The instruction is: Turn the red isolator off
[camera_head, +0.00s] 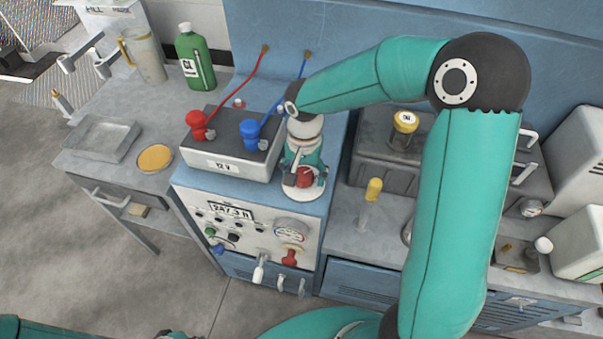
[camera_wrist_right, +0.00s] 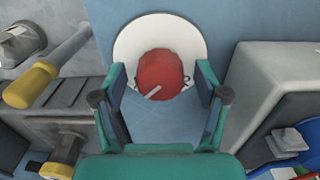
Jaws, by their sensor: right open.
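The red isolator (camera_head: 304,177) is a red knob on a round white plate, on the blue top of the cabinet at its right front corner. In the right wrist view the red knob (camera_wrist_right: 160,75) sits between my finger tips, with a small pale bar across its front. My right gripper (camera_head: 305,172) points down over it, open, one finger on each side (camera_wrist_right: 161,88). A gap shows between the knob and each finger; whether the tips reach its depth I cannot tell. Only a sliver of what seems to be my left gripper (camera_head: 172,334) shows at the bottom edge.
A 12 V battery box (camera_head: 228,165) with red (camera_head: 198,125) and blue (camera_head: 252,135) clamps and cables stands close left of the isolator. The cabinet front (camera_head: 250,235) has knobs, a gauge and a display. A dark tank (camera_head: 385,165) and a yellow-handled tool (camera_head: 373,190) are on the right.

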